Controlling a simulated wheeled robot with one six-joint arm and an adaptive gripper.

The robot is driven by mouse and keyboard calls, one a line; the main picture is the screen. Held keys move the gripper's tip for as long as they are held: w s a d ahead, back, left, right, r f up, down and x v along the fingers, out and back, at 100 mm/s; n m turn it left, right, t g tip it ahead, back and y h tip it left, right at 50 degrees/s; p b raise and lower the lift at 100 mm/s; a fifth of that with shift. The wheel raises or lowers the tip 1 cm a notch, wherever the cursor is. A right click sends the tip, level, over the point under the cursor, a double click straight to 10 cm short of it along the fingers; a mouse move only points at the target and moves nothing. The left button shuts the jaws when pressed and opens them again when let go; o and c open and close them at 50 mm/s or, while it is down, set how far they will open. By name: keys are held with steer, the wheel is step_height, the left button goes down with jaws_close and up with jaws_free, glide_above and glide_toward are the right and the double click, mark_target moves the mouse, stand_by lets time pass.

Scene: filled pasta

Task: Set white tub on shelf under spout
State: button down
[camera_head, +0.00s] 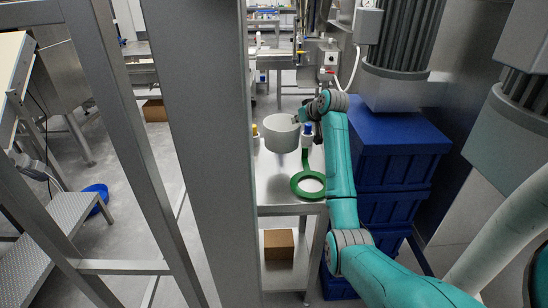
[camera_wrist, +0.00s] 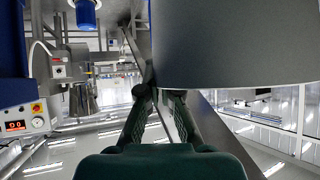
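The white tub (camera_head: 282,136) is upright in the head view, above the far part of a narrow steel table (camera_head: 285,209), with a faint shadow below it. My gripper (camera_head: 303,120) is at the tub's right side near its rim, its fingertips small and partly hidden there. In the wrist view, which is upside down, the tub's wall (camera_wrist: 235,45) fills the upper right. My gripper's two fingers (camera_wrist: 161,94) meet the tub's left edge there, one on each side of its wall. I cannot clearly make out the spout or the shelf under it.
A yellow-capped bottle (camera_head: 255,131) is left of the tub. Blue crates (camera_head: 396,165) stand on the right, a steel post (camera_head: 208,130) on the left. A cardboard box (camera_head: 279,246) sits below the tabletop.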

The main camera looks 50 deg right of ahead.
steer(key=f, duration=0.5)
steer(key=shift+w+d+f, duration=0.15)
steer(key=shift+w+f, duration=0.05)
steer(key=shift+f, duration=2.25)
steer(key=c, duration=1.3)
jaws_free()
steer(key=shift+f, duration=0.15)
